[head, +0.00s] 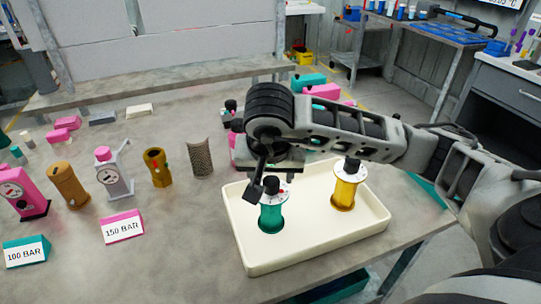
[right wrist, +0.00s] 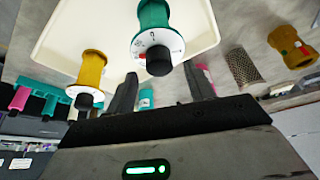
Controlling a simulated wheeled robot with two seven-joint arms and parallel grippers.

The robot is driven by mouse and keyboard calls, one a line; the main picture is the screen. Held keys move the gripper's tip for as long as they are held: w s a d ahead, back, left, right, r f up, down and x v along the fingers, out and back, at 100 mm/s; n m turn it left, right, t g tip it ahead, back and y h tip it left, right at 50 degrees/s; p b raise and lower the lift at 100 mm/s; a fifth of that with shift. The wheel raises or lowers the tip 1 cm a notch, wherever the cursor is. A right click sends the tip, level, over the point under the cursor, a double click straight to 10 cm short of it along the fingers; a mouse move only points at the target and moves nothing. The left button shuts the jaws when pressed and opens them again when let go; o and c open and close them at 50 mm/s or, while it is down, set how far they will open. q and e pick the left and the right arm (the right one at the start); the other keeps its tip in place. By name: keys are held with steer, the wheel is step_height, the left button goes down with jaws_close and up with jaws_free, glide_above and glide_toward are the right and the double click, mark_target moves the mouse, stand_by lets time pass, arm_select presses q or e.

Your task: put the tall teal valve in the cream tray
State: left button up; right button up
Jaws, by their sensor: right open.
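The teal valve (head: 270,216) stands upright in the left part of the cream tray (head: 363,228). It has a white dial collar and a black knob on top. My right gripper (head: 260,182) is at the valve's top, partly in front of it. In the right wrist view, the gripper (right wrist: 160,76) is open, and the teal valve (right wrist: 153,14) shows beyond the fingers with its black knob near the gap. Nothing is held. The cream tray (right wrist: 112,22) also shows there. My left gripper is not in view.
A yellow valve (head: 344,194) stands upright in the tray's right part. Left of the tray are a mesh cylinder (head: 200,158), a brass sleeve (head: 157,168), a grey gauge pump (head: 115,178) and a brown cylinder (head: 69,186). Pink and teal blocks lie behind my arm.

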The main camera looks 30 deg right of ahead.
arm_select(q)
steer(key=p, duration=0.2)
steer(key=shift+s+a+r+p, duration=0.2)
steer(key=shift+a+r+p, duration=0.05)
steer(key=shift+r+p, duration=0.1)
arm_select(e)
steer(key=v, duration=1)
steer(key=shift+s+r, duration=0.15)
steer(key=shift+r, duration=0.05)
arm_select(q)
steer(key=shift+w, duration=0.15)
arm_select(e)
steer(key=shift+a, duration=0.1)
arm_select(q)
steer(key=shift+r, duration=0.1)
